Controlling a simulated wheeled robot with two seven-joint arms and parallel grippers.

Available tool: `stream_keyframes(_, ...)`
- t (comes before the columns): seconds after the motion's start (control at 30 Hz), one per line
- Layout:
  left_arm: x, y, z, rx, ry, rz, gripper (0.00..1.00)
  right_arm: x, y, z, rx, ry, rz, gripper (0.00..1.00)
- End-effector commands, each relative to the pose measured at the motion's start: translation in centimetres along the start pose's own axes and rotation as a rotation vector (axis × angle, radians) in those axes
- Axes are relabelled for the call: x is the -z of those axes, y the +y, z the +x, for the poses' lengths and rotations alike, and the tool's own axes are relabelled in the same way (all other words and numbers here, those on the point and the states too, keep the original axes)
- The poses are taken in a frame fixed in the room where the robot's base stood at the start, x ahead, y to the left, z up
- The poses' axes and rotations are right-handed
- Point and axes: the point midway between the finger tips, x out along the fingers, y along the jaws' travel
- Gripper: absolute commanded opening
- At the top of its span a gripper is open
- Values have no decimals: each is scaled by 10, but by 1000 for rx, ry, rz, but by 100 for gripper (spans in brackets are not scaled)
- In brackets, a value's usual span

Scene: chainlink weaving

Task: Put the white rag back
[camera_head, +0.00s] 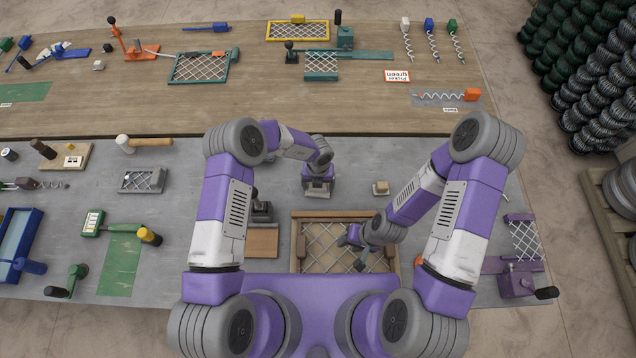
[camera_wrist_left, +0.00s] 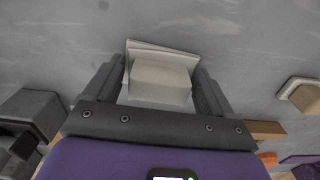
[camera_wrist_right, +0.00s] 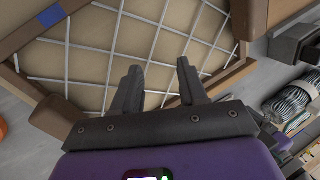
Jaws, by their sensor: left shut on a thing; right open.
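The white rag (camera_wrist_left: 160,80) is a folded white block between the two fingers of my left gripper (camera_wrist_left: 160,92), which is shut on it. In the head view the rag (camera_head: 318,187) shows as a small pale patch under my left gripper (camera_head: 319,178), over the grey table behind the wooden frame. I cannot tell whether it touches the table. My right gripper (camera_wrist_right: 160,75) is open and empty, over the wire mesh in the wooden frame. In the head view my right gripper (camera_head: 358,238) is above the right part of that frame.
The wooden frame (camera_head: 297,242) with diamond wire mesh lies at the front middle. A dark clamp-like tool (camera_head: 262,210) stands to the left. Grey table (camera_head: 345,160) is clear behind the rag.

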Motion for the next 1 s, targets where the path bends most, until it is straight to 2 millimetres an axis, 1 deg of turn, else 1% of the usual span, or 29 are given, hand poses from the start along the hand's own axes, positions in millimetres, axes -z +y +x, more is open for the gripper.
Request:
stream_keyframes(0.07, 0, 0, 4, 0, 1, -1, 56, 0, 1, 3, 0, 0, 0, 43)
stream_keyframes(0.1, 0, 0, 4, 0, 1, -1, 87, 0, 1, 3, 0, 0, 0, 43)
stream_keyframes(0.2, 0, 0, 3, 0, 1, -1, 100, 0, 1, 2, 0, 0, 0, 43)
stream_keyframes(0.5, 0, 0, 1, -2, 0, 1, 100, 0, 0, 2, 0, 0, 0, 43)
stream_keyframes(0.67, 0, 0, -19, 0, 0, 0, 100, -1, -5, -14, 0, 0, 0, 43)
stream_keyframes(0.8, -1, -2, -43, 0, 0, 0, 100, -1, -10, -28, 0, 0, 0, 43)
stream_keyframes(0.87, -2, -3, -51, 2, -3, -1, 100, -1, -9, -23, 0, 1, 0, 43)
stream_keyframes(1.0, -1, -4, -66, 0, 0, -1, 100, -1, -8, -21, 0, 0, 0, 43)
